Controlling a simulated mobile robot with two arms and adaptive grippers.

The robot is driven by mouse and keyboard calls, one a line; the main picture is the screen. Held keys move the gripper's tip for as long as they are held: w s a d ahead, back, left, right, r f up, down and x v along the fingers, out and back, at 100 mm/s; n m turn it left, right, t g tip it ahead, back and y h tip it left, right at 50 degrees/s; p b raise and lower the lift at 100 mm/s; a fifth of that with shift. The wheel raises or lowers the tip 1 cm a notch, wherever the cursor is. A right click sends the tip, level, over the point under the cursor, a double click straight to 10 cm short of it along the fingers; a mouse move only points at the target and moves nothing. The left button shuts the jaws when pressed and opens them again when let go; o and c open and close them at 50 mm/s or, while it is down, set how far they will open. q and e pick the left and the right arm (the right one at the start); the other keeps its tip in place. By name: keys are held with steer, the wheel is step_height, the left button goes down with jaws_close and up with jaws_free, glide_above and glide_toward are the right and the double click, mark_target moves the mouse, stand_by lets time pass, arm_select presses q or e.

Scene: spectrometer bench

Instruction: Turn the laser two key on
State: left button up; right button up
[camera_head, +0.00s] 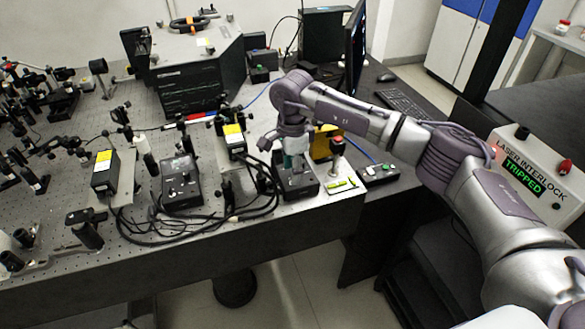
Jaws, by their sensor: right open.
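A black controller box (304,188) sits near the bench's front edge, under my right gripper. My right gripper (293,168) points down over this box and is open; no held object shows. Its wrist and fingers hide much of the box's top, so the key is not visible, and I cannot tell if the fingers touch it. A second black controller (181,184) with knobs stands further left. Two black laser heads with yellow labels stand nearby, one at left (104,176) and one nearer the gripper (235,141). My left gripper is not in view.
Loose black cables (185,222) run along the front of the bench. A red-topped post (337,147) and a small button box (378,174) stand right of the gripper. An interlock panel (530,172) at right reads "LASER INTERLOCK TRIPPED". Optics crowd the left.

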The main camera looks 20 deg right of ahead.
steer(key=shift+f, duration=0.85)
jaws_close()
steer(key=shift+m, duration=0.3)
steer(key=m+b, duration=0.2)
steer(key=shift+m, duration=0.3)
steer(key=m+b, duration=0.2)
steer(key=m, duration=0.3)
steer(key=shift+b, duration=0.35)
steer(key=m+b, duration=0.1)
steer(key=m, duration=0.4)
steer(key=m+b, duration=0.1)
steer(key=m, duration=0.3)
steer(key=shift+r+m, duration=0.15)
steer(key=shift+m, duration=0.15)
steer(key=shift+b, duration=0.3)
